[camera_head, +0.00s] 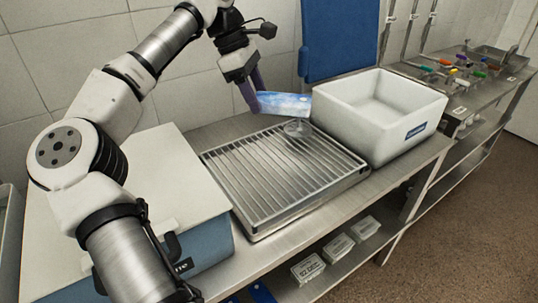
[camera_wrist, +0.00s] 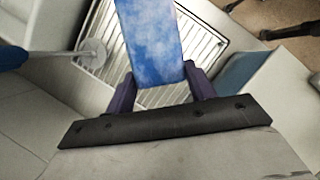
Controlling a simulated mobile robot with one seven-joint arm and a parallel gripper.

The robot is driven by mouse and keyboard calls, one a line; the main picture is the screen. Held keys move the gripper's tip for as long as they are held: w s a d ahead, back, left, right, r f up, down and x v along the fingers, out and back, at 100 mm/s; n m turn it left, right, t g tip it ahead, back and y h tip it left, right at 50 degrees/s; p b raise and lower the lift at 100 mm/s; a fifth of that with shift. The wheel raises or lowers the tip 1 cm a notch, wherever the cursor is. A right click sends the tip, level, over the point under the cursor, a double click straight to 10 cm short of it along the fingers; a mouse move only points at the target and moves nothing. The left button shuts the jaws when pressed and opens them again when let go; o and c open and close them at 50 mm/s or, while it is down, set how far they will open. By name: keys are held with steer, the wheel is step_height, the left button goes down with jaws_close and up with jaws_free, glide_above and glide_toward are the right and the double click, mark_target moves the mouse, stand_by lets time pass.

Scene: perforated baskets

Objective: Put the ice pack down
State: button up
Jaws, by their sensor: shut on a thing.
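A flat blue ice pack with a cloudy white pattern (camera_head: 287,104) is held in the air above the far part of the metal drain rack (camera_head: 250,215). My gripper (camera_head: 254,100) is shut on the ice pack's left end in the head view. In the wrist view the ice pack (camera_wrist: 150,40) stretches out between the purple fingers of my gripper (camera_wrist: 158,88), with the rack's bars (camera_wrist: 192,45) below it. The pack looks apart from the rack, but the gap is hard to judge.
A white open tub (camera_head: 345,120) stands right of the rack, and a white-lidded blue box (camera_head: 205,258) stands left. A blue board (camera_head: 340,40) leans on the wall. Most of the rack is bare.

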steer(key=p, duration=0.3)
glide_toward(264, 171)
steer(key=x, duration=0.5)
steer(key=shift+s+d+f, duration=0.1)
steer(key=shift+d+f, duration=0.05)
steer(key=shift+d, duration=0.1)
steer(key=shift+f, duration=0.35)
steer(key=shift+f, duration=0.2)
steer(key=o, duration=1.1)
steer(key=shift+r, duration=0.1)
steer(key=b+v, duration=0.3)
steer(key=v, duration=0.9)
steer(key=shift+r, duration=0.15)
